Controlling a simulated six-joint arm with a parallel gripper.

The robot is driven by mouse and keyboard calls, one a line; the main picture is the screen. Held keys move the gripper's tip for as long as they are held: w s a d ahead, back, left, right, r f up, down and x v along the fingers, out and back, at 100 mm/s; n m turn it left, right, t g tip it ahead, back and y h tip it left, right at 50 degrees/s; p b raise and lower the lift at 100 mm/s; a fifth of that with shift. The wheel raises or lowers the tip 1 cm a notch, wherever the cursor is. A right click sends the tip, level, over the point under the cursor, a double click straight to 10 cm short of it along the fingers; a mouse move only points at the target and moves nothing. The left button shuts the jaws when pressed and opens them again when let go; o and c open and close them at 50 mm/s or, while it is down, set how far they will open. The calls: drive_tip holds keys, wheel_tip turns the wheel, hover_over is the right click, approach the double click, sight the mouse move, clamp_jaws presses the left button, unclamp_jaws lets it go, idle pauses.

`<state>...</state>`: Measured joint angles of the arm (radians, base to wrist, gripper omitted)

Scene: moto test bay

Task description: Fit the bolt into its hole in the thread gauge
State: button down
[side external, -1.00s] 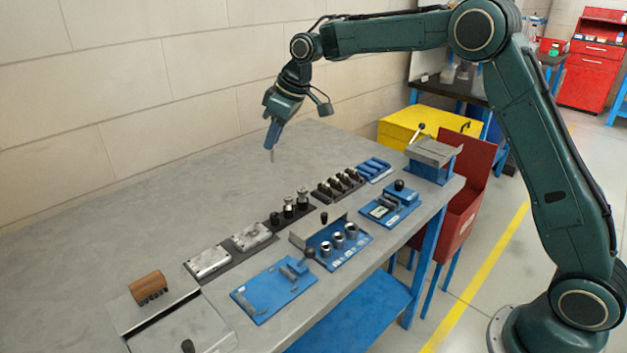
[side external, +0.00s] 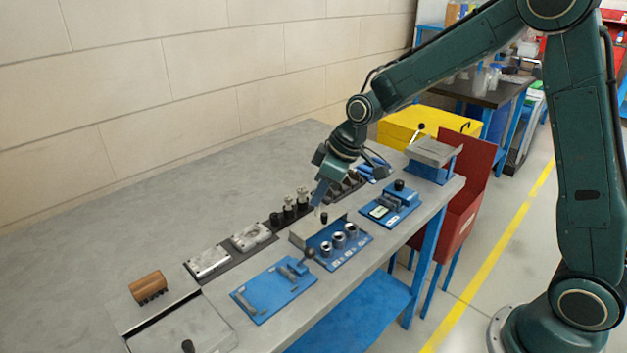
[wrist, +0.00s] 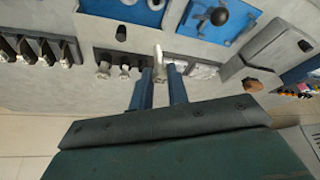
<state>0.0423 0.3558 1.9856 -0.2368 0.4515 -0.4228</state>
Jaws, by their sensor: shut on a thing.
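My gripper (side external: 319,199) is shut on the bolt, with the fingers pointing down. In the wrist view the pale bolt (wrist: 158,54) sticks out past the two fingertips (wrist: 160,73). In the side view the bolt is too small to make out clearly. What looks like the thread gauge is a blue plate (side external: 353,254) with several metal rings in a row and a grey upright plate (side external: 304,236) behind them. My gripper is above and behind this upright plate, apart from the rings. In the wrist view the blue plate (wrist: 118,14) is cut off by the top edge.
Black-and-metal plugs (side external: 289,209) stand just left of my gripper. Metal blocks (side external: 208,261) lie further left, and a blue fixture with a ball-ended lever (side external: 273,290) is in front of them. Another blue fixture (side external: 389,207) stands to the right. The rear left of the table is clear.

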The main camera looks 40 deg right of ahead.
drive_tip(key=s, duration=0.1)
drive_tip(key=s+f, duration=0.1)
drive_tip(key=shift+s+d+f, duration=0.15)
drive_tip(key=shift+s, duration=0.2)
drive_tip(key=shift+f, duration=0.2)
drive_tip(key=shift+f, duration=2.45)
drive_tip(key=shift+f, duration=1.15)
idle(0.6)
idle(0.5)
drive_tip(key=c, duration=1.3)
unclamp_jaws()
drive_tip(key=shift+r, duration=3.5)
